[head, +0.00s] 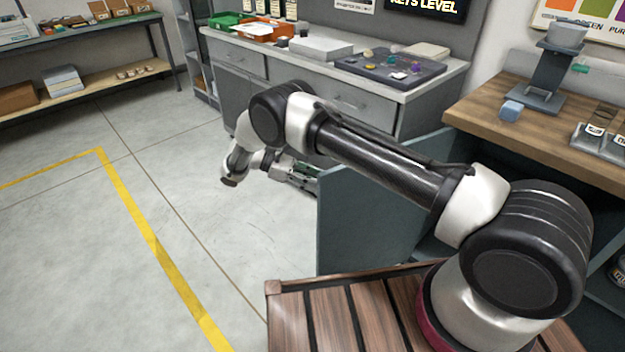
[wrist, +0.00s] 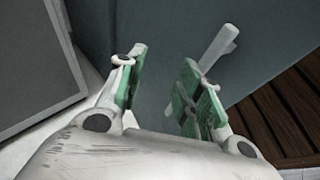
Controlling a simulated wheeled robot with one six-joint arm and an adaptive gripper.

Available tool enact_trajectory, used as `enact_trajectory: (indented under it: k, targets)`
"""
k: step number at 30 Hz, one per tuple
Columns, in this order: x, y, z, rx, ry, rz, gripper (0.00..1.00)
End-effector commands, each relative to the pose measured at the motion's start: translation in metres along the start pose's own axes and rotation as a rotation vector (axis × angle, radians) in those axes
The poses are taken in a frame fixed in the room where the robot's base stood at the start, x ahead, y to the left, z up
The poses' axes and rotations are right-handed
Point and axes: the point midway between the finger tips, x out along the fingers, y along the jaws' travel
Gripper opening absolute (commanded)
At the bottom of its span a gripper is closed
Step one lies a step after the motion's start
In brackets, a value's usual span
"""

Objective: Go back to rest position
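My gripper (head: 303,180) is stretched out ahead of my base in the head view, low in front of the grey drawer cabinet. In the wrist view its two green-padded fingers (wrist: 160,80) are spread apart with nothing between them. A blue-grey panel (wrist: 165,30), apparently the cabinet door (head: 365,225), lies beyond the fingers. A pale bar handle (wrist: 216,48) on that panel shows past the right finger. The handle is not between the fingers, and I cannot tell the exact gap to it.
The door stands open beside the wooden-topped workbench (head: 540,125), under my arm. The grey cabinet (head: 350,102) carries a dark tray (head: 390,69) of small pieces. Open floor (head: 200,190) with a yellow line (head: 150,235) lies to the left.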

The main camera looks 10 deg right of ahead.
Motion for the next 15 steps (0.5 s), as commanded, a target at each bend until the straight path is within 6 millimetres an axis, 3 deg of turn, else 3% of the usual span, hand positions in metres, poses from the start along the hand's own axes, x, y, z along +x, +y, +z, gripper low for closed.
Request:
enact_trajectory:
  k: [8,11,15]
  targets:
    - [-0.002,0.003,0.008,0.009,0.014,-0.007,0.36]
    - [-0.007,0.012,0.036,0.042,0.064,-0.033,0.36]
    - [-0.013,0.027,0.109,0.129,0.190,-0.098,0.36]
